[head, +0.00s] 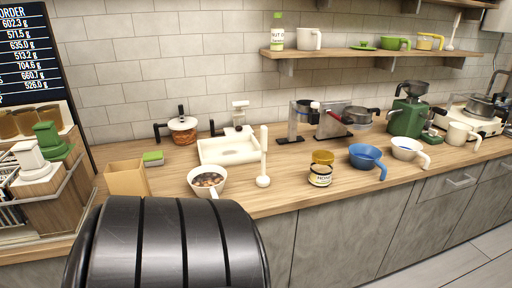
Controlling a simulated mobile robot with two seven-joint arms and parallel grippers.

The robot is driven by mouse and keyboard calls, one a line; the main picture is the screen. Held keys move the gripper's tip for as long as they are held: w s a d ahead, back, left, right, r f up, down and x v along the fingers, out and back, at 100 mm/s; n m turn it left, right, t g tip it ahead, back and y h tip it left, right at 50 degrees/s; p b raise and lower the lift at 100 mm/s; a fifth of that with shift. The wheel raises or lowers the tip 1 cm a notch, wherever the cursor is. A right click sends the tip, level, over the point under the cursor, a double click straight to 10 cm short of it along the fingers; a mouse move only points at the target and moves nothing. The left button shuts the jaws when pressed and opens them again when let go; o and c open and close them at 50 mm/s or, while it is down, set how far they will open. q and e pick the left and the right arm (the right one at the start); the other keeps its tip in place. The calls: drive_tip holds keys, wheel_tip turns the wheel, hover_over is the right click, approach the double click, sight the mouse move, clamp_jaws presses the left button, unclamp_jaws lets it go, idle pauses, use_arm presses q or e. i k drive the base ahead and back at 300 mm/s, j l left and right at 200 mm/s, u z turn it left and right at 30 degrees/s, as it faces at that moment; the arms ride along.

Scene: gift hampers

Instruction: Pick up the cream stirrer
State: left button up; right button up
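A tall cream tool, which looks like the cream stirrer (264,157), stands upright on the wooden counter on a small round foot. It is just right of a white bowl with a handle (196,188) and apart from it. Another slim cream tool (453,32) stands at the right of the upper shelf; I cannot tell exactly what it is. Neither of my grippers shows in the head view, and nothing is seen touching the upright tool.
A white tray (213,159) sits behind the stirrer. A tan box (127,180) is at left. The counter's front edge runs close by.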

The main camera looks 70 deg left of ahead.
sight(262, 181)
drive_tip(key=i+u, duration=0.15)
drive_tip(key=u, duration=1.35)
